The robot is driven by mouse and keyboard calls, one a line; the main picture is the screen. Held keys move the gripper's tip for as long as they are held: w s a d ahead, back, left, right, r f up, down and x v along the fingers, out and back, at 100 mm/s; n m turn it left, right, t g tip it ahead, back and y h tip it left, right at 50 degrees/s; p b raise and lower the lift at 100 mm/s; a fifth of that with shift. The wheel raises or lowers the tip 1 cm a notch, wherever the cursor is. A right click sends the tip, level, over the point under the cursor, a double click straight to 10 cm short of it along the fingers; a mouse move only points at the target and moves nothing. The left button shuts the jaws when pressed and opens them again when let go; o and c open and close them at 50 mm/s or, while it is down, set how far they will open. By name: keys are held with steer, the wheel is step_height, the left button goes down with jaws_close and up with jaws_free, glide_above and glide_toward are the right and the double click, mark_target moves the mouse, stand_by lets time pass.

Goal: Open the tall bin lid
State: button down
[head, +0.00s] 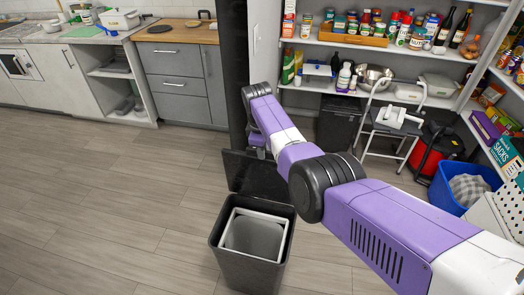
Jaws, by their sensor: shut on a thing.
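The tall bin (248,262) is a dark, open-topped container standing on the floor at the bottom middle of the head view. A pale inner liner frame (232,218) and a grey interior show inside it. Its dark lid (250,174) is swung up and stands steeply raised behind the opening. My gripper (262,154) is at the lid's upper edge, shut on the lid. Its fingertips are small and partly hidden by my purple arm, which crosses from the lower right.
Wooden floor is clear left of the bin. Grey cabinets (182,80) stand at the back left. Pantry shelves (390,50) with jars and bottles fill the back right.

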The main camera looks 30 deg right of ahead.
steer(key=c, duration=1.4)
jaws_free()
steer(key=shift+c, duration=0.2)
step_height(320, 180, up, 8)
steer(key=s+a, duration=0.1)
steer(key=shift+f, duration=0.2)
